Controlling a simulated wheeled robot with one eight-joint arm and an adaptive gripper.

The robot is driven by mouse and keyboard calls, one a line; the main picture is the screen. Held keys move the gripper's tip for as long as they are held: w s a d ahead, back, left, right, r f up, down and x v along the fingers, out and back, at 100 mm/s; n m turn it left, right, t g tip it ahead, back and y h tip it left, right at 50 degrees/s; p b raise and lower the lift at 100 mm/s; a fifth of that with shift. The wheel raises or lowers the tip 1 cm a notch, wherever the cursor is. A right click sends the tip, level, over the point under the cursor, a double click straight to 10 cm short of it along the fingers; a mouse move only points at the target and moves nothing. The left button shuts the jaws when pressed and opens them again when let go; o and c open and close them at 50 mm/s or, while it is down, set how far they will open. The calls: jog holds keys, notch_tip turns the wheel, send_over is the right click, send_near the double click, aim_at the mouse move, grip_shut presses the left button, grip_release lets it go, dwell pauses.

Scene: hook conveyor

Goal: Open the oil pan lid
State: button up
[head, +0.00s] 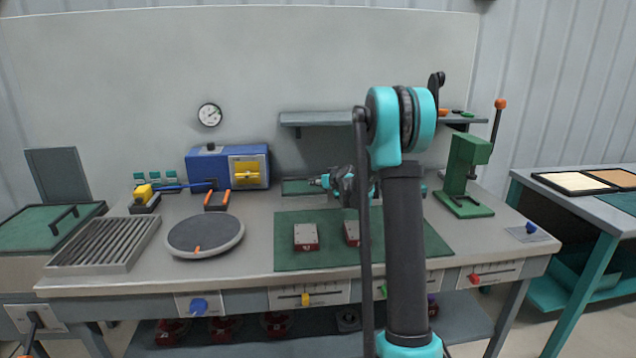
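My gripper (318,182) is near the middle of the picture, above the back of the bench and far to the right of the lid. My arm partly hides it, and its fingers are too small to tell open from shut. I see nothing clearly held in it.
A slatted grey tray (105,245) and a round grey turntable (205,236) stand right of the lid. A blue machine (228,168) is behind them. Red blocks (306,237) lie on a green mat (285,262). A green press (466,172) stands right. A grey panel (57,175) rises behind the lid.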

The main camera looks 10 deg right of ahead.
jog(key=shift+x, duration=1.1)
jog(key=shift+c, duration=0.6)
grip_shut()
